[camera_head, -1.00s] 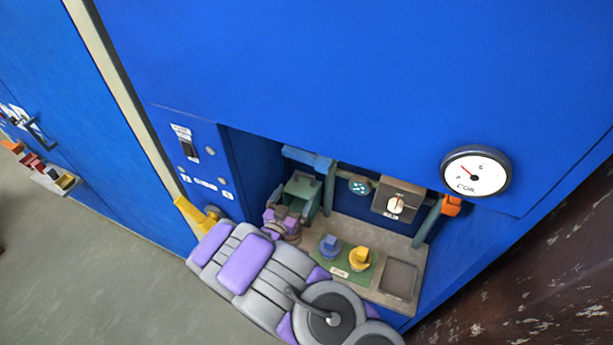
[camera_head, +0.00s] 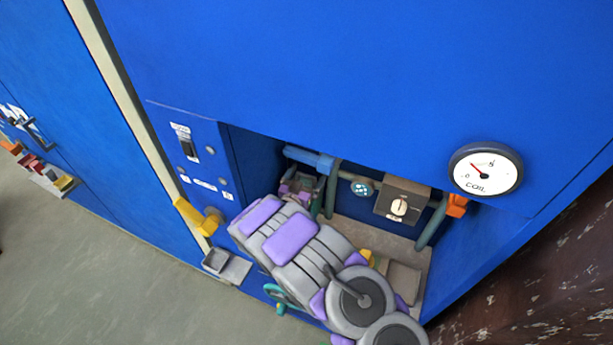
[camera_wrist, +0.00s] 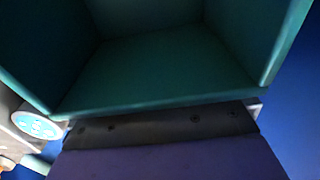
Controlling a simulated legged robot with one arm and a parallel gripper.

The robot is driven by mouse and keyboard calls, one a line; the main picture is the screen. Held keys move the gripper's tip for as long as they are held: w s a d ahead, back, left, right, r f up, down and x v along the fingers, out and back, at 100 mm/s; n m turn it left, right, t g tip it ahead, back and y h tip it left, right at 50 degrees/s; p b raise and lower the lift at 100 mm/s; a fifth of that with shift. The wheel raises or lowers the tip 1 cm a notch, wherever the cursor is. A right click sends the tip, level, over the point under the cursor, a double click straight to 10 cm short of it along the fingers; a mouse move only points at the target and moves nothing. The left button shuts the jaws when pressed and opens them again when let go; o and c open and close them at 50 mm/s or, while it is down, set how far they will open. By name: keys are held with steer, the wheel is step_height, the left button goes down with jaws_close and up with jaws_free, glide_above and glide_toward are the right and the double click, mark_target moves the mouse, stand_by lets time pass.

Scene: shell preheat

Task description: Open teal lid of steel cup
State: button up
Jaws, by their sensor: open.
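A teal boxy part (camera_wrist: 165,70) fills much of the wrist view, its inner walls and floor facing the camera. In the head view it is mostly hidden by my arm at the left of the recess, under a blue bar. My gripper (camera_head: 297,190) is inside the recess there, open. A dark metal strip with a purple face, part of my gripper (camera_wrist: 160,130), lies just below the teal edge in the wrist view; I cannot tell whether they touch. I cannot make out a steel cup under the teal part.
A knob panel (camera_head: 401,202) and an upright pipe (camera_head: 431,222) with an orange clamp stand right of the gripper. A round gauge (camera_head: 486,169) is on the blue wall. A yellow handle (camera_head: 196,216) and small grey box (camera_head: 216,260) sit left. A teal handwheel (camera_head: 281,296) shows below my arm.

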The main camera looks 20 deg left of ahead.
steer(key=shift+a, duration=0.25)
steer(key=shift+c, duration=1.2)
steer(key=shift+d, duration=0.2)
steer(key=c, duration=0.5)
steer(key=shift+r, duration=0.1)
steer(key=c, duration=0.7)
steer(key=shift+s+a+r+p, duration=0.1)
steer(key=shift+s+p, duration=0.1)
steer(key=shift+p, duration=0.2)
steer(key=shift+o, duration=0.2)
steer(key=s+p, duration=0.2)
steer(key=s, duration=0.1)
steer(key=s+p, duration=0.1)
steer(key=shift+s+a+r+p, duration=0.15)
steer(key=shift+a+r+p, duration=0.1)
steer(key=shift+r+p, duration=0.15)
steer(key=shift+s+f+t, duration=0.1)
steer(key=shift+s+t, duration=0.55)
steer(key=shift+t, duration=0.05)
